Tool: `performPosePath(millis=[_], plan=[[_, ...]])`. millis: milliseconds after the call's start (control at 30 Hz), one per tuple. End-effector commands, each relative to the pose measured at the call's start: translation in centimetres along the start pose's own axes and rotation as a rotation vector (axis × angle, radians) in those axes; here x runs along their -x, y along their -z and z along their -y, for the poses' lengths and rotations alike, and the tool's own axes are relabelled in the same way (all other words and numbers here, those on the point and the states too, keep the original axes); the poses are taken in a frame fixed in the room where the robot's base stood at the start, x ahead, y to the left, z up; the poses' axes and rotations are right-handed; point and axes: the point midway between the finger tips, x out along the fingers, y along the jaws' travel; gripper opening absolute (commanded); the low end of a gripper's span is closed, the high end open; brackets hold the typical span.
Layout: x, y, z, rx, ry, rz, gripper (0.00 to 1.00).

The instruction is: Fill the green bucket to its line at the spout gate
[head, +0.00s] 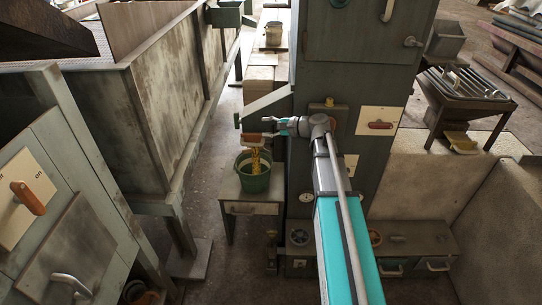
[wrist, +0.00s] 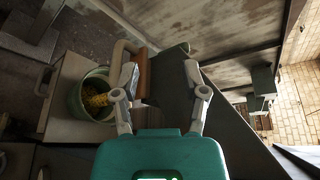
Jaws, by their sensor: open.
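The green bucket (head: 253,182) stands on a small stand under the spout (head: 265,103). A yellow stream (head: 256,158) runs down into it. The wrist view shows the bucket (wrist: 75,100) from above, with yellow material inside and bare inner wall showing above it. I cannot make out the fill line. My gripper (head: 283,127) is at the spout gate, above and to the right of the bucket. In the wrist view my gripper (wrist: 161,78) is open, with the gate's brown handle (wrist: 142,72) between its fingers, close to the left one.
The stand (head: 250,208) has a drawer. A tall dark cabinet (head: 350,75) with an orange-handled panel (head: 380,122) rises right of the bucket. A long metal trough (head: 155,100) runs along the left. Open floor (head: 210,170) lies between trough and stand.

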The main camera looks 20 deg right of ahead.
Motion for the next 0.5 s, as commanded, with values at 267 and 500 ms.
performPosePath(millis=[267,500], plan=[[-0.6,-3.6,-1.8,0.128,-0.162,-0.016,0.57],[-0.7,-6.1,-3.5,0.238,-0.3,-0.025,0.57]])
